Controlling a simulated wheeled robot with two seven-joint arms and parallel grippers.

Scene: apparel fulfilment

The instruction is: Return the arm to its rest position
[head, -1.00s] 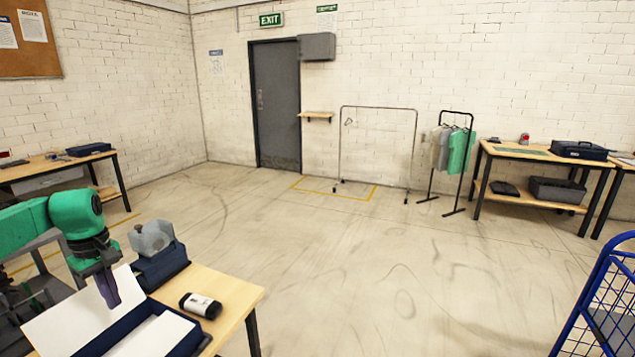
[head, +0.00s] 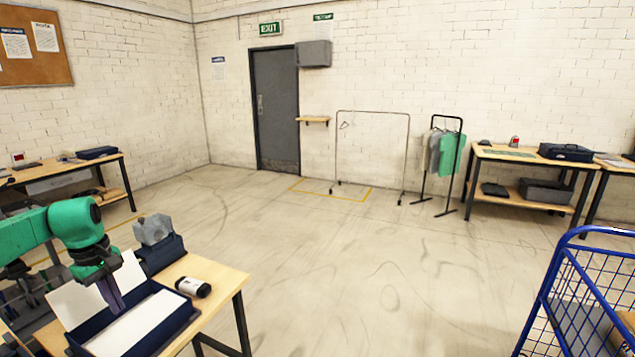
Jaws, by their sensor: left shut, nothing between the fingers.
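My left arm, green and dark grey, comes in from the left edge. My left gripper (head: 117,300) points down, shut and empty, in front of a white sheet or panel and over the dark blue tray (head: 185,322) on the near wooden table (head: 222,281). I cannot tell whether its tips touch anything. My right gripper is not in view.
On the near table are a black-and-white bottle-like item (head: 193,287) and a dark blue bin (head: 166,252) holding a grey translucent object (head: 153,229). A blue wire cart (head: 575,270) stands at the right. The middle floor is clear.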

